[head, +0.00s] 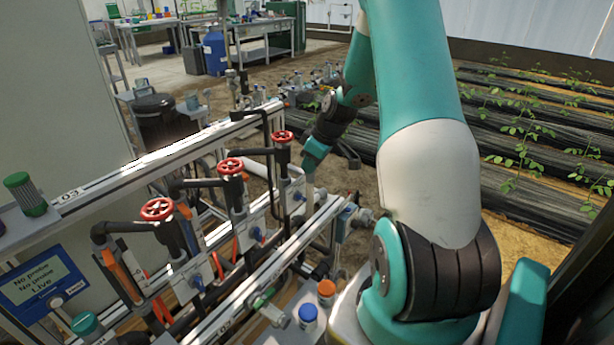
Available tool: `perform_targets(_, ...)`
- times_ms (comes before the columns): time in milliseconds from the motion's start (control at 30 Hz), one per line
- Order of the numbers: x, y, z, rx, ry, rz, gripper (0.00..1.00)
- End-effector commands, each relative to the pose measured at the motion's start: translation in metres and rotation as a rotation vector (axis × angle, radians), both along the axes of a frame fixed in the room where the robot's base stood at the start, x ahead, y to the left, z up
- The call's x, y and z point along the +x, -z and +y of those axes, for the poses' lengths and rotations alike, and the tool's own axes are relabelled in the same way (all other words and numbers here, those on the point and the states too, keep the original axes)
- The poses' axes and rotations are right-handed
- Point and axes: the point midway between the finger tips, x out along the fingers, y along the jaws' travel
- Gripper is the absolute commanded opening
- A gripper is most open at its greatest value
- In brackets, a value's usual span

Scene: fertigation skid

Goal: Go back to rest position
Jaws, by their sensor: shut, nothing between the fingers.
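My arm rises at the right of the head view and bends down beyond the skid.
The fertigation skid has three red handwheels (231,166) on dark pipes and pale rails (270,281). A blue-capped bottle (308,317) and an orange-capped bottle (326,292) stand near my base. A sign (43,284) is at left. Plant beds (520,130) lie right.

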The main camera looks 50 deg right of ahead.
Motion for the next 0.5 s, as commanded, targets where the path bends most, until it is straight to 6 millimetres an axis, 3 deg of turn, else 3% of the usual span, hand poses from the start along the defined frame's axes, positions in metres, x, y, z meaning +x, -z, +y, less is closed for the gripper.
perform_targets(200,-0.012,-0.03,0.006,-0.003,0.002,-0.003,0.0)
perform_targets(500,-0.015,-0.036,0.008,-0.001,0.0,-0.001,0.0)
